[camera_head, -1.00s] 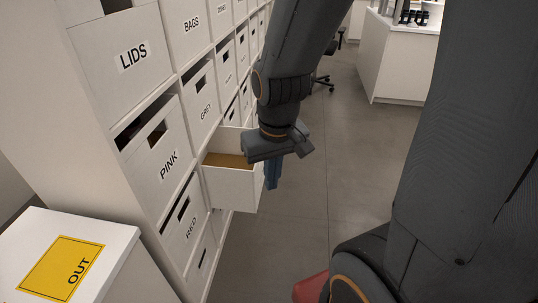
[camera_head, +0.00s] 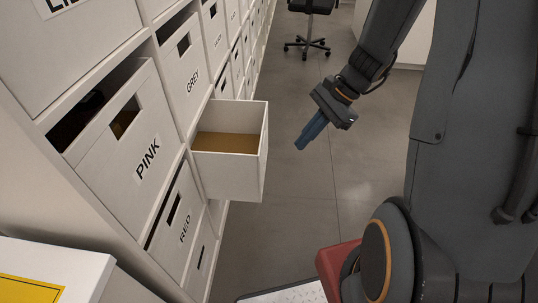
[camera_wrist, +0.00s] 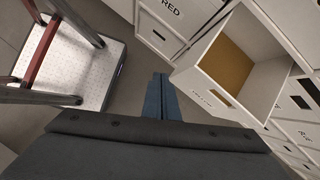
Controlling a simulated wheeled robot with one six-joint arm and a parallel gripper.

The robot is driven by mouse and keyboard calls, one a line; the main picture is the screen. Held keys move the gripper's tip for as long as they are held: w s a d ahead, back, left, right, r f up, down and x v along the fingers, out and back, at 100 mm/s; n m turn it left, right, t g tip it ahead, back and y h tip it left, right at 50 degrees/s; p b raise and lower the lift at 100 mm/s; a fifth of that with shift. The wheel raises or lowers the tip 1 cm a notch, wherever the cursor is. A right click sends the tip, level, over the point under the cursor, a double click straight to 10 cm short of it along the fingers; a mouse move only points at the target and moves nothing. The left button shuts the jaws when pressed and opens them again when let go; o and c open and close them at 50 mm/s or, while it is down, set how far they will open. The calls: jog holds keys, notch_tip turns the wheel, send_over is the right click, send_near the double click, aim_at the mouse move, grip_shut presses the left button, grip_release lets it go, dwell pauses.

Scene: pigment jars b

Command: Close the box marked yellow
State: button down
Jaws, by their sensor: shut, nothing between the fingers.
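One white box (camera_head: 228,172) is pulled out of the shelf wall like a drawer, with an ochre floor inside and nothing seen in it. My gripper (camera_head: 304,143) hangs to the right of the open box, over the aisle. Its blue fingers (camera_wrist: 159,92) are shut, empty and apart from the box.
Boxes marked PINK (camera_head: 126,151), GREY (camera_head: 190,75) and RED (camera_head: 182,232) sit in the shelf. A white surface with a yellow sign (camera_head: 28,291) is at lower left. An office chair (camera_head: 308,28) is farther back; the aisle floor between is clear.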

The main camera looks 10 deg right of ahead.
jog(key=w+d+f+m+t+y+b, duration=0.35)
jog(key=w+f+m, duration=0.25)
jog(key=w, duration=0.2)
jog(key=a+r+p+x, duration=0.1)
jog(key=p+x, duration=0.1)
jog(key=x, duration=1)
jog(key=shift+a+g+h, duration=0.15)
jog(key=shift+g+h, duration=0.2)
